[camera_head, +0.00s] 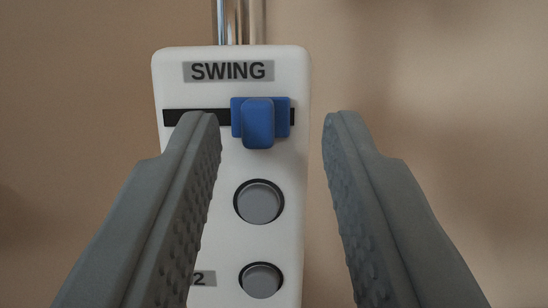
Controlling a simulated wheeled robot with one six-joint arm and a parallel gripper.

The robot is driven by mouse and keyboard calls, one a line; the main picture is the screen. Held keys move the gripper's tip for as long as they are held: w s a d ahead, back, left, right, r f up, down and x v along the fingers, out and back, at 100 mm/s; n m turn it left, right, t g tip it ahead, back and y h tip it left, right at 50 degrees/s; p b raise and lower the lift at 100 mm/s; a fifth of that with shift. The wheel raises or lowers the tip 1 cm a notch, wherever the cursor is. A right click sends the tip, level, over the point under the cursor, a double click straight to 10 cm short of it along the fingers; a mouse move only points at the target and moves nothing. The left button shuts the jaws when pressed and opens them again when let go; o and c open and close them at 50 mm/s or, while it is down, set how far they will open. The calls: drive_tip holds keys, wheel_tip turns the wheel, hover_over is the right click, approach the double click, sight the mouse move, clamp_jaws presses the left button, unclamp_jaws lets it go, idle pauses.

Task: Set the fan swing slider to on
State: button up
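The white fan control panel (285,160) stands upright in front of me with a SWING label (228,71) at its top. Below the label is a dark horizontal slot (200,117). The blue swing slider (258,122) sits at the right part of this slot, with the longer bare stretch of slot to its left. My gripper (270,120) is open and empty. Its left finger overlaps the left part of the slot in the view, and its right finger is right of the panel. The slider shows between the fingertips; I cannot tell the depth gap. No on or off marking is visible.
Two round grey buttons, an upper one (259,202) and a lower one (261,280), lie below the slider. A label ending in 2 (201,279) is partly hidden by my left finger. A metal pole (239,22) rises behind the panel. The plain tan background is clear on both sides.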

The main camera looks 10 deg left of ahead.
drive_tip(key=v, duration=1.6)
drive_tip(key=shift+f, duration=0.15)
drive_tip(key=shift+s, duration=0.1)
drive_tip(key=s+a+r+m+g+h, duration=0.1)
drive_tip(key=s+a+r+g+h, duration=0.15)
drive_tip(key=s+r, duration=0.65)
drive_tip(key=s+a+r+g, duration=0.1)
drive_tip(key=s+r, duration=0.1)
drive_tip(key=s, duration=0.5)
drive_tip(key=s+a+r+g, duration=0.1)
drive_tip(key=s+a+r, duration=0.1)
drive_tip(key=s, duration=0.5)
drive_tip(key=shift+s+r, duration=0.3)
drive_tip(key=shift+r, duration=0.5)
idle(3.0)
